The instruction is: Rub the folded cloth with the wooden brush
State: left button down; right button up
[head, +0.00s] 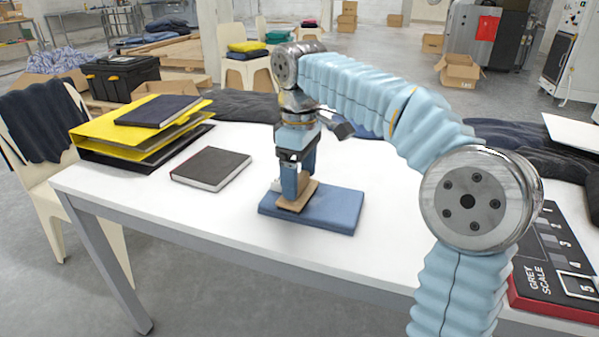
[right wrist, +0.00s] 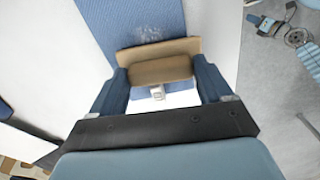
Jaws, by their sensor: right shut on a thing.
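The folded blue cloth (head: 335,209) lies flat on the white table near its front edge. In the right wrist view the cloth (right wrist: 128,18) shows a pale, speckled patch just beyond the brush. The tan wooden brush (head: 296,202) is over the cloth's left part; it also shows in the right wrist view (right wrist: 160,70). My right gripper (head: 298,184) points down and is shut on the brush, with one finger on each side of it. The brush's underside is hidden, so I cannot tell how firmly it meets the cloth.
A grey scale box (head: 555,265) sits at the right. Dark cloth (head: 240,106) lies along the table's back edge. White table is bare around the blue cloth.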

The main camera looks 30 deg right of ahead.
jog(key=shift+s+d, duration=1.15)
jog(key=shift+s, duration=0.25)
jog(key=shift+s+d, duration=0.15)
jog(key=shift+w+a+f+p, duration=0.1)
jog(key=shift+w+a+p, duration=0.9)
jog(key=shift+w+a, duration=0.3)
jog(key=shift+w+f, duration=0.2)
